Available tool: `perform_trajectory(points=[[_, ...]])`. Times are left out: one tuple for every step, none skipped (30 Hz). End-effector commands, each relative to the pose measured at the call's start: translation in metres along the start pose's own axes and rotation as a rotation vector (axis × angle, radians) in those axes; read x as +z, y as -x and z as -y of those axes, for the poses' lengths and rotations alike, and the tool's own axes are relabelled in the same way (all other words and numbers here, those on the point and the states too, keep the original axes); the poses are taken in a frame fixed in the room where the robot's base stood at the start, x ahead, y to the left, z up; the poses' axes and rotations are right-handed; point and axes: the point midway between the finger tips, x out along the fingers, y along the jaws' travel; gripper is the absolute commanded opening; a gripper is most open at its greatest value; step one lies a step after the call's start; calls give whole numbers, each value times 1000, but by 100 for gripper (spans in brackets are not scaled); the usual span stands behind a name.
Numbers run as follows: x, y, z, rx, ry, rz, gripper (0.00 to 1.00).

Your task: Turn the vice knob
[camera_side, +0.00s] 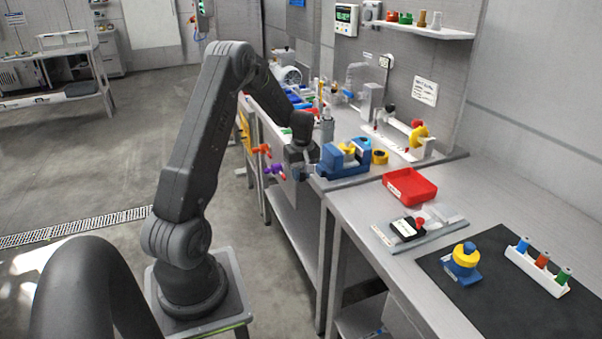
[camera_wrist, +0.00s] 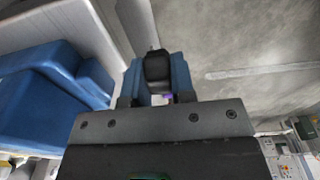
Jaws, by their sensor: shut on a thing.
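The blue vice (camera_side: 343,162) stands near the front edge of the bench, with a yellow piece (camera_side: 347,148) at its top. In the wrist view its blue body (camera_wrist: 45,95) fills the left side. My gripper (camera_side: 300,172) is at the vice's left end, beyond the bench edge. In the wrist view my gripper (camera_wrist: 157,75) is shut on a dark knob (camera_wrist: 157,65), which sits between its two fingers. The fingers hide the knob's sides. In the side view I cannot make the knob out apart from my dark gripper.
Purple (camera_side: 275,169) and orange (camera_side: 262,150) handles project close to the left of my gripper. Open floor is left of the bench.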

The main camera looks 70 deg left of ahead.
Motion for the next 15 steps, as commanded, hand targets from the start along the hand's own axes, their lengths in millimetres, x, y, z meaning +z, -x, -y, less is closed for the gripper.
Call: perform_trajectory(points=[[1,1,0,0,-3,-25,0],[1,1,0,1,-5,-45,0],[2,1,0,1,-5,-72,0],[2,1,0,1,-5,-95,0],[2,1,0,0,-6,-117,0],[3,1,-1,1,-6,-149,0],[3,1,-1,1,-5,-173,0],[3,1,-1,2,-6,-198,0],[4,0,-1,2,-7,-230,0],[4,0,-1,2,-9,-256,0],[4,0,-1,3,-7,-281,0],[5,0,-2,3,-9,-315,0],[5,0,-2,3,-9,-341,0],[6,0,-2,4,-10,-365,0],[6,0,-2,4,-10,-399,0]])
